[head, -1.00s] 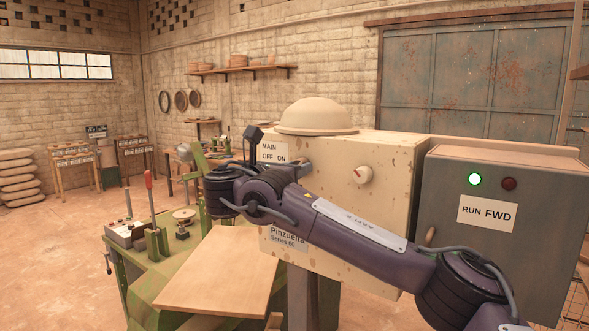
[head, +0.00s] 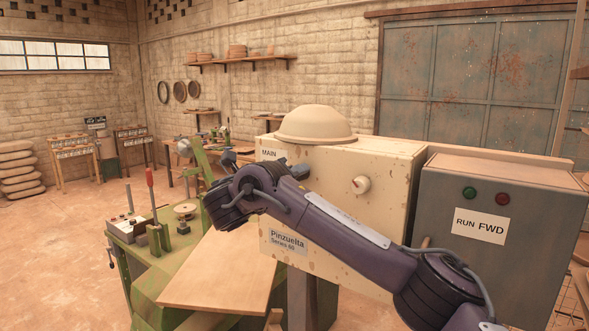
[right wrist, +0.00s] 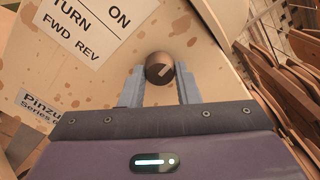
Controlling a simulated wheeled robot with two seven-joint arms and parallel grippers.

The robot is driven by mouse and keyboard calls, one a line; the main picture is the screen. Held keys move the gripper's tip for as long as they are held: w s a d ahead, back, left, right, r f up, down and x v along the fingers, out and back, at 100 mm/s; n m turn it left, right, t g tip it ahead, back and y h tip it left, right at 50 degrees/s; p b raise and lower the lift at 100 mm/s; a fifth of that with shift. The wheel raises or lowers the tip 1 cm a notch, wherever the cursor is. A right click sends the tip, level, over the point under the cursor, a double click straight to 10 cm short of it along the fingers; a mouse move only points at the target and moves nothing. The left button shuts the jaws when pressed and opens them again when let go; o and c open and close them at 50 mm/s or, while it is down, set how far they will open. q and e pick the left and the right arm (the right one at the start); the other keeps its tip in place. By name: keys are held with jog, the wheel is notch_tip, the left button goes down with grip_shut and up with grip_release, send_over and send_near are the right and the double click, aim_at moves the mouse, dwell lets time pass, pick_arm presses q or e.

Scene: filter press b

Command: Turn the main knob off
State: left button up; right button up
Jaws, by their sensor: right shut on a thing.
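The main knob (right wrist: 160,68) is a round dark brown knob with a pale pointer line, seen in the right wrist view on the cream, chipped box (head: 392,195). My right gripper (right wrist: 160,88) is shut on it, one grey finger on each side. In the head view my right gripper (head: 291,168) is at the box's left part, just under the MAIN label (head: 268,153). My arm hides the knob and most of that label there. The green lamp (head: 469,193) on the grey cabinet is dark. My left gripper is not in view.
The grey cabinet (head: 440,240) with a RUN FWD label stands at the right. A green machine with a wooden board (head: 215,280) stands below my arm.

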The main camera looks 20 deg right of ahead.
jog(key=shift+n+p, duration=1.65)
jog(key=shift+n, duration=1.95)
jog(key=o, duration=1)
jog(key=shift+a, duration=0.1)
